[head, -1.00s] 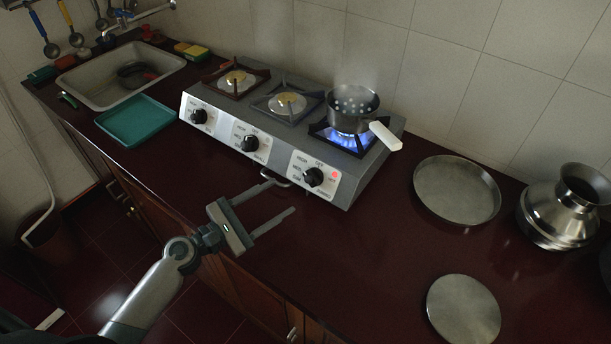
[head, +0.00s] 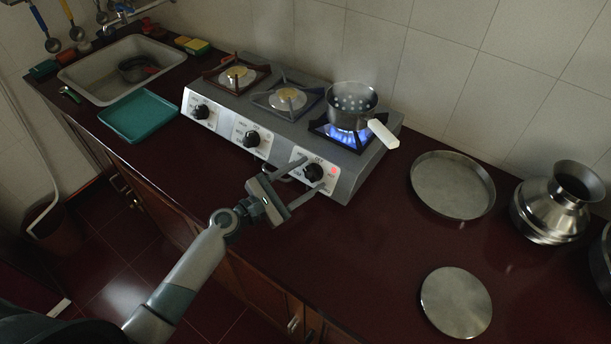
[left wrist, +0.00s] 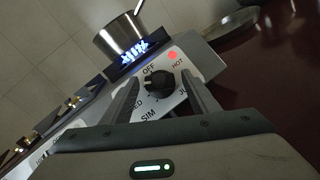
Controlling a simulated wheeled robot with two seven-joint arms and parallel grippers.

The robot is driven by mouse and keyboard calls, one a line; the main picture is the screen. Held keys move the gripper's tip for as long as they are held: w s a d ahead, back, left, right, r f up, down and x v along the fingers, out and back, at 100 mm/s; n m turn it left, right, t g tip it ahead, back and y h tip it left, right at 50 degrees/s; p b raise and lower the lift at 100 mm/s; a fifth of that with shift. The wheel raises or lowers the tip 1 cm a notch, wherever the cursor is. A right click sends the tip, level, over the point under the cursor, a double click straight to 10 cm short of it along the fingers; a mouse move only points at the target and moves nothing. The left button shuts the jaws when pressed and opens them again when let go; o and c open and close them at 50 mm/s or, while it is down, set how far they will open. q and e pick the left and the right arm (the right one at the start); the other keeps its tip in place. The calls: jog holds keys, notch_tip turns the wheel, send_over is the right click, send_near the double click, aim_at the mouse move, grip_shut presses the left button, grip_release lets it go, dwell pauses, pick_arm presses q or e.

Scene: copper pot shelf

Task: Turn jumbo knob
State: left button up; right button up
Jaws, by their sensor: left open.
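The stove's right-hand knob (head: 313,173) is black, on the white front panel below the lit burner (head: 347,133). In the left wrist view the knob (left wrist: 159,81) sits between and just beyond my finger tips, with "OFF", "SIM" and "HOT" printed around it and a red light by "HOT". My left gripper (head: 308,180) is open, one finger on each side of the knob in the picture; I cannot tell whether they touch it. The middle knob (head: 252,138) and left knob (head: 201,111) are also in view. The right gripper is not in view.
A steaming pan (head: 352,103) with a white handle (head: 383,133) stands on the lit burner. A round steel tray (head: 452,184), a flat lid (head: 456,302) and a metal pot (head: 552,208) are to the right. The counter in front of the stove is clear.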

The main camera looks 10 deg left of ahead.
pick_arm(q)
jog(key=c, duration=1)
jog(key=shift+m, duration=0.3)
jog(key=shift+a+g, duration=0.1)
jog(key=shift+g, duration=0.2)
jog(key=m+g+h+b, duration=0.1)
jog(key=m, duration=0.2)
jog(key=shift+w+m+g, duration=0.1)
jog(key=shift+m+g, duration=0.2)
jog(key=shift+g, duration=0.1)
jog(key=m+g, duration=0.1)
jog(key=m, duration=0.2)
jog(key=shift+a+r+g, duration=0.1)
jog(key=shift+r+g, duration=0.1)
jog(key=shift+g, duration=0.2)
jog(key=m+g, duration=0.1)
jog(key=m, duration=0.1)
jog(key=m+g, duration=0.1)
jog(key=shift+w+r+m, duration=0.15)
jog(key=shift+m, duration=0.25)
jog(key=shift+m+g+y+p, duration=0.3)
jog(key=shift+m+g+p, duration=0.4)
jog(key=shift+m, duration=0.6)
